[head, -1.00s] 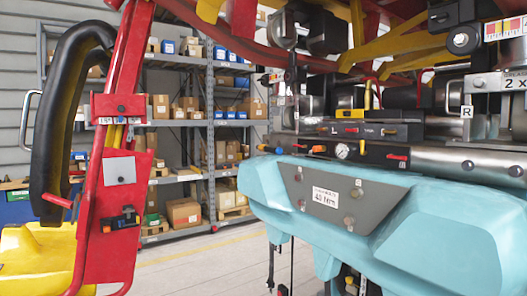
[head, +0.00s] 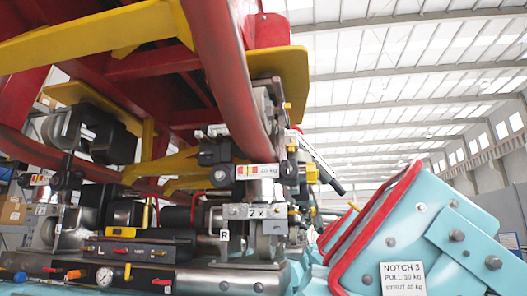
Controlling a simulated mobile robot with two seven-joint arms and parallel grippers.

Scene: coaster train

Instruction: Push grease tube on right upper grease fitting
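Neither of my grippers shows in the head view. The wheel assembly on the train's right side hangs under the red rail, with an "R" label (head: 224,235) and a steel block marked "2 X" (head: 258,212). A plate with coloured stripes and "40 kg" (head: 258,171) is above that block. Small brass-coloured parts show around the assembly, but I cannot tell which is the right upper grease fitting. A black lever-like part (head: 326,172) sticks out at its right. I cannot make out a grease tube.
A black panel with an "L" label (head: 130,250) and a round gauge (head: 104,276) are at lower left. A teal part with red bars and a "NOTCH 3" sign (head: 403,280) fills the lower right. Red and yellow beams (head: 95,35) hang overhead.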

